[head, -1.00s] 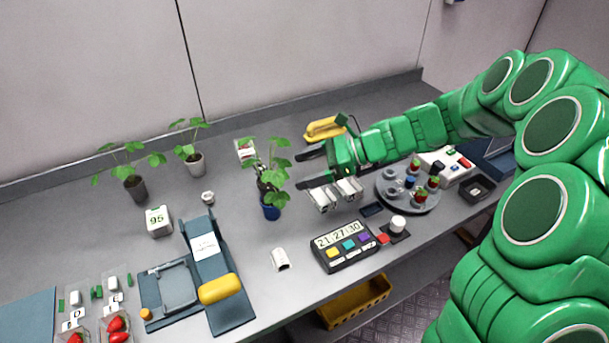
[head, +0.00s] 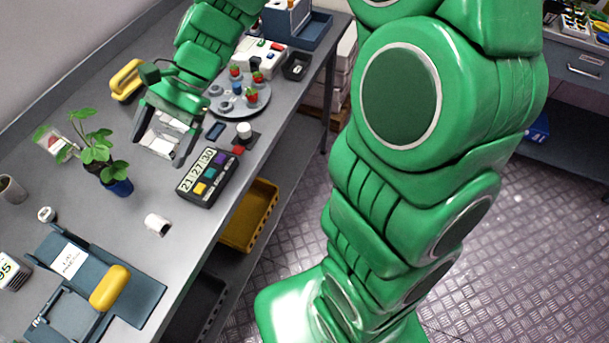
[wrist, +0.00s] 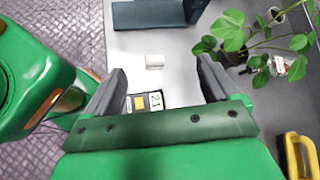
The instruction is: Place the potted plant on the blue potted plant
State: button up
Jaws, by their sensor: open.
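In the head view, a blue potted plant (head: 120,187) stands left of my gripper. A dark pot (head: 110,172) with green leaves (head: 97,148) appears to sit on top of the blue pot; leaves hide part of the joint, so its exact seating is hard to tell. My gripper (head: 160,150) is open and empty above the bench, apart from the plants. In the wrist view, the open fingers (wrist: 160,85) have nothing between them, and leaves (wrist: 262,38) show at the upper right. Another grey pot (head: 12,188) is at the left edge.
A timer box (head: 207,178) is right of my gripper, with a round tray of berries (head: 240,104) beyond. A yellow-handled object (head: 127,80) lies behind. A white cylinder (head: 157,223) and a blue-grey fixture (head: 130,285) are nearer. A yellow crate (head: 250,215) sits below the bench.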

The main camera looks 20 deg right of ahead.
jog(key=s+d+n+t+h, duration=0.1)
jog(key=s+d+n+h, duration=0.3)
jog(key=s+d, duration=0.5)
jog(key=s+d+n+t+h, duration=0.2)
jog(key=s+d+n+h, duration=0.2)
jog(key=s+d, duration=0.6)
jog(key=d, duration=0.5)
jog(key=shift+s+d+r+h, duration=0.15)
jog(key=shift+d+r+h, duration=0.1)
jog(key=shift+r+h, duration=0.15)
